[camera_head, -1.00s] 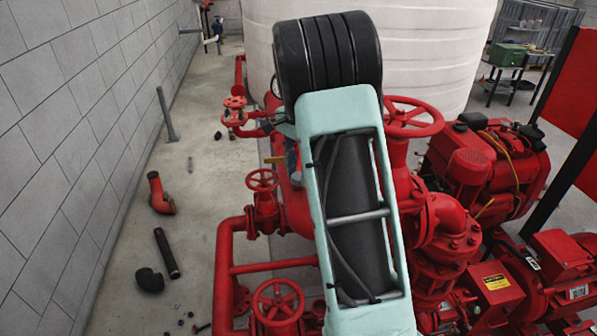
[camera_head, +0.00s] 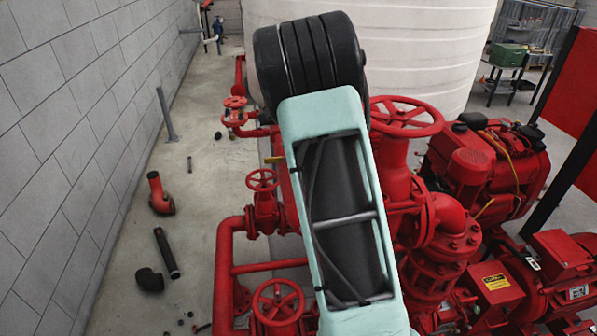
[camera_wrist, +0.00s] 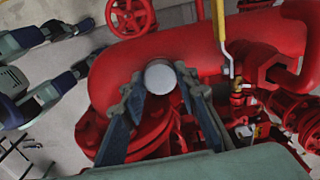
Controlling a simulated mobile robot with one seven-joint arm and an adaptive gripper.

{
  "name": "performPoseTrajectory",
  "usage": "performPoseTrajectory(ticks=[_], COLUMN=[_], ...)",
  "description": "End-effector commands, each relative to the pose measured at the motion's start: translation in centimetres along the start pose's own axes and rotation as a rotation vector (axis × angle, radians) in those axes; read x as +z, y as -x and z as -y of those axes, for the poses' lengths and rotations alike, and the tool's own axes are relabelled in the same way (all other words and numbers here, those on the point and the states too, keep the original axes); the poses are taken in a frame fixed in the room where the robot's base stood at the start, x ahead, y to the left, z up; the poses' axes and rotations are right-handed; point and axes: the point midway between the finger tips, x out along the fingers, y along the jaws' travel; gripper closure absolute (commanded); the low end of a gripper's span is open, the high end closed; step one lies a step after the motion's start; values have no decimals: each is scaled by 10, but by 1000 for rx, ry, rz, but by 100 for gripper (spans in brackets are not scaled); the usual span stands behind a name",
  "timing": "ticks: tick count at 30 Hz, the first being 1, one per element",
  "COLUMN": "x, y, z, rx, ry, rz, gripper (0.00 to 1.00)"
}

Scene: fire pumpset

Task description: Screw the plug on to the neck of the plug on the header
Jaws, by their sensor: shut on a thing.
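In the wrist view, my gripper (camera_wrist: 159,85) is shut on a round grey plug (camera_wrist: 160,76), with one finger on each side of its disc face. The plug shows in front of the large red header pipe (camera_wrist: 220,58). The neck on the header is not visible, and I cannot tell whether the plug touches it. In the head view, my raised arm hides the gripper, the plug and part of the red pipework.
A yellow-handled valve lever (camera_wrist: 221,35) stands right of the plug in the wrist view. Red handwheels (camera_head: 407,116) and pipes surround my arm. A white tank (camera_head: 430,50) stands behind. Loose fittings, including a black pipe (camera_head: 166,253), lie on the floor at left.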

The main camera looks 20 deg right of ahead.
Motion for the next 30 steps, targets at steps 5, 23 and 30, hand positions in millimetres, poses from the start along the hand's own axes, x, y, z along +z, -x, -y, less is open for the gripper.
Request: performPoseTrajectory(ticks=[5,23,30], x=[0,0,0], y=[0,-1,-1], z=[0,0,0], rx=[1,1,1], ry=[-25,-405,-425], rz=[1,0,0], gripper=[100,100,100])
